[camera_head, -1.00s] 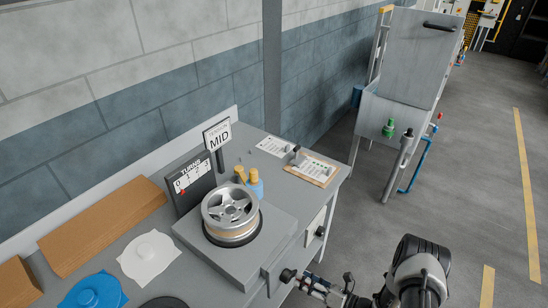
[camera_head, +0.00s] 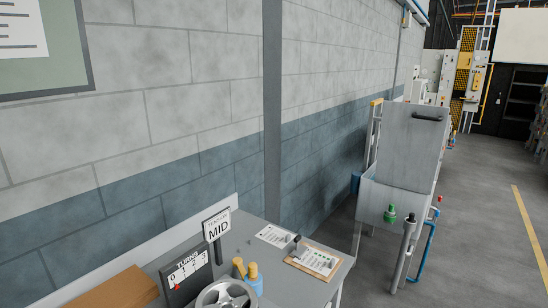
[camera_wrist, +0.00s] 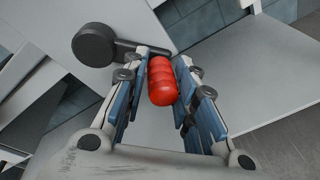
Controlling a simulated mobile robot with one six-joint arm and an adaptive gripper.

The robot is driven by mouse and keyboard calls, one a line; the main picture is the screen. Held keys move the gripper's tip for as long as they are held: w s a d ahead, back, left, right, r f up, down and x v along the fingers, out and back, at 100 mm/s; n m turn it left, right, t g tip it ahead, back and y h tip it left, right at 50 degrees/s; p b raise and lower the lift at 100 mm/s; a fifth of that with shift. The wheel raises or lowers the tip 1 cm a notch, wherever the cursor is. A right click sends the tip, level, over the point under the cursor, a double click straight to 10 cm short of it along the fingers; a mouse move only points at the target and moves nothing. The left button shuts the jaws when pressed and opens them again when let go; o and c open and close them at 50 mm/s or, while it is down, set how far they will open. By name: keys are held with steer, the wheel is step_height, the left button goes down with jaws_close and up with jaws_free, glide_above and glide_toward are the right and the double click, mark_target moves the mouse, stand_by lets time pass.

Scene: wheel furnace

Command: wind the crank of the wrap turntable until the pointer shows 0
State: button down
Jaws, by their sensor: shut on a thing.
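The crank's red ribbed handle (camera_wrist: 161,82) stands between the blue-padded fingers of my gripper (camera_wrist: 166,88) in the wrist view. My gripper is shut on it. The crank's dark round hub (camera_wrist: 95,45) is at the upper left, with a short dark arm running toward the handle. In the head view the TURNS board (camera_head: 187,272) is at the bottom, marked 0 to 3, with a small red pointer below the numbers at its left part; its exact reading is too small to tell. Only the top of the silver wheel (camera_head: 226,294) on the turntable shows. The crank and my gripper are outside the head view.
A TENSION sign reading MID (camera_head: 217,226) stands behind the board. Yellow-capped bottles (camera_head: 247,273) are beside the wheel, and a clipboard (camera_head: 314,262) lies on the bench's right end. A grey cabinet (camera_head: 405,155) stands beyond. Open floor is at the right.

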steer(key=shift+d+f, duration=0.1)
steer(key=shift+s+a+f, duration=0.4)
steer(key=shift+s+a, duration=0.05)
steer(key=shift+s, duration=0.15)
steer(key=shift+s+a+f, duration=0.35)
steer(key=shift+s+a, duration=0.1)
steer(key=shift+s, duration=0.1)
steer(key=c, duration=1.5)
jaws_free()
steer(key=shift+r, duration=0.1)
steer(key=v, duration=0.2)
steer(key=f+b+v, duration=0.1)
steer(key=v, duration=0.4)
steer(key=shift+f+b, duration=0.15)
steer(key=shift+b, duration=0.15)
